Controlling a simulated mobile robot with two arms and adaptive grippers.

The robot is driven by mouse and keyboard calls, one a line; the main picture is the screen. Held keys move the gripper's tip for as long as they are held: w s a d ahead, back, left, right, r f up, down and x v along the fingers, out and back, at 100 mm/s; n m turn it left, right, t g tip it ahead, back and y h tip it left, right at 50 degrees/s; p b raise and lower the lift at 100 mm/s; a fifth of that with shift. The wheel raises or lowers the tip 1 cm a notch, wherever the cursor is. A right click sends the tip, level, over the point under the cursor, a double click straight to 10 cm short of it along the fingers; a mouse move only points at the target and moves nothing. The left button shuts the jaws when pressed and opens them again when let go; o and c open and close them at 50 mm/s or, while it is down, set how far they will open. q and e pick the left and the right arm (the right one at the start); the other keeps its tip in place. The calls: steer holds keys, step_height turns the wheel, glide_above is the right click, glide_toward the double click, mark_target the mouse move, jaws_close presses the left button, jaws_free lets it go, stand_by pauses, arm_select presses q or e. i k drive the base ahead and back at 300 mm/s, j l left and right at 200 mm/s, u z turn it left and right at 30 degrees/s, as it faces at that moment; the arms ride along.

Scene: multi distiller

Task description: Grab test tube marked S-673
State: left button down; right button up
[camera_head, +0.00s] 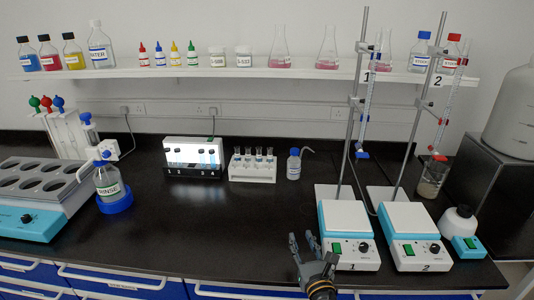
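A white rack (252,179) with several glass test tubes (248,155) stands upright at the middle of the black bench. The tube labels are too small to read, so I cannot tell which one is S-673. A lit box (194,172) to its left also has small tube-like items in front of its bright panel. My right gripper (301,239) is at the front edge of the bench, below and right of the rack, with its fingers apart and nothing between them. My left gripper is not in view.
Two stirrer plates (347,218) (407,220) with burette stands are close right of my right gripper. A small bottle (293,165) with a bent spout stands right of the rack. Bench between is clear. A shelf (250,73) runs above.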

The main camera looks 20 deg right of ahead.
mark_target(269, 149)
steer(key=i+l, duration=0.15)
steer(key=i, duration=0.35)
steer(key=i+l, duration=0.15)
steer(key=i, duration=0.4)
